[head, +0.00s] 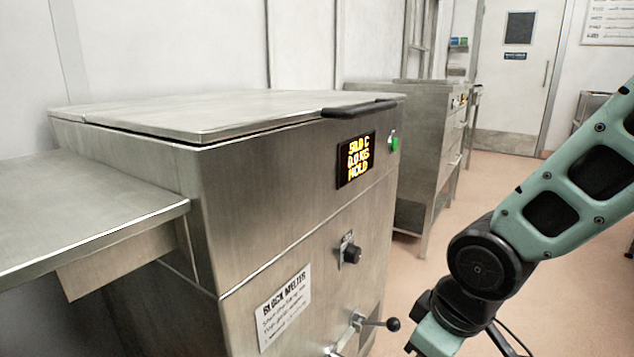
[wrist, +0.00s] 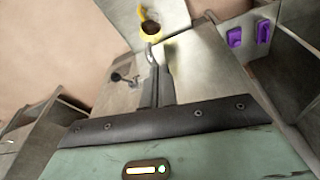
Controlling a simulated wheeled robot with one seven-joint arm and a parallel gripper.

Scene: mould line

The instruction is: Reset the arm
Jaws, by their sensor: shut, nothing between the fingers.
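My arm shows at the right of the head view, reaching down past the lower edge; its gripper end is out of that picture. In the wrist view my gripper (wrist: 155,88) is shut, its fingers together with nothing seen between them. Beyond the fingertips is a yellow ring-shaped item (wrist: 150,20) with a dark middle. I cannot tell whether the fingers touch it. The block melter (head: 290,215) stands left of my arm in the head view, its lid (head: 220,112) down. Its display (head: 356,160) reads about 50.0 C, 0.0 KG and MOLD.
A valve lever with a black knob (head: 393,324) sticks out low on the melter's front, close to my arm. A steel table (head: 80,210) adjoins the melter at left. Another steel unit (head: 425,150) stands behind. Open floor (head: 510,185) leads to a door (head: 515,70).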

